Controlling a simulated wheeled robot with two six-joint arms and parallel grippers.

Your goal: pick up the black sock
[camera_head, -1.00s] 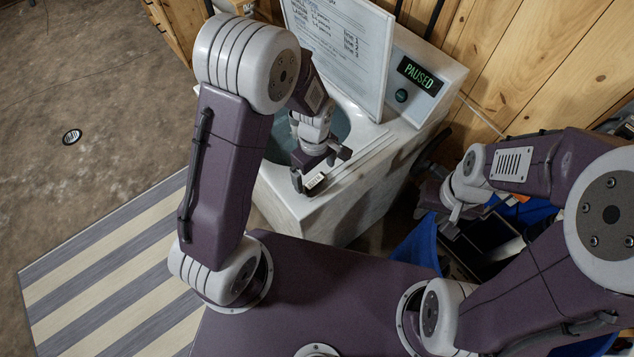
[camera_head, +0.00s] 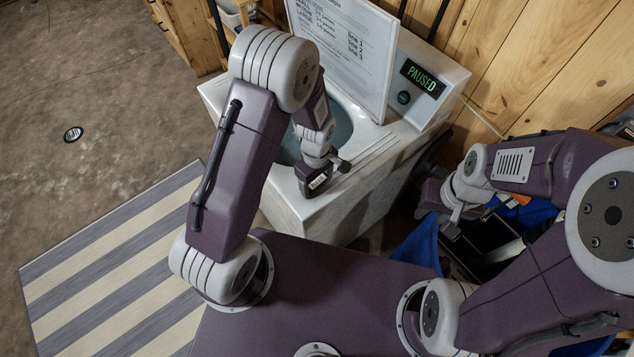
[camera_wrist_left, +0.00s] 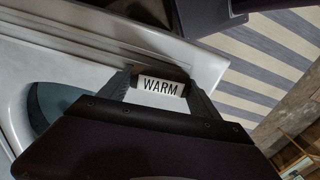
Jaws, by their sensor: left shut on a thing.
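I cannot make out a black sock in any view. My left gripper (camera_head: 327,176) is at the front rim of the white washer (camera_head: 362,192), beside its round opening (camera_head: 341,124). In the left wrist view the fingers (camera_wrist_left: 160,92) are shut on a small dark block with a white label reading WARM (camera_wrist_left: 161,86). The label also shows in the head view (camera_head: 318,182). I cannot tell whether the block is fixed to the washer. My right gripper (camera_head: 452,219) hangs over the right side, by a blue-lined container (camera_head: 420,245); its fingers are too unclear to read.
The washer's lid stands up with a printed sheet (camera_head: 343,40), and its display (camera_head: 422,77) reads PAUSED. A striped rug (camera_head: 110,265) lies on the floor at left. A plank wall (camera_head: 540,60) closes off the back right. Open floor lies at the far left.

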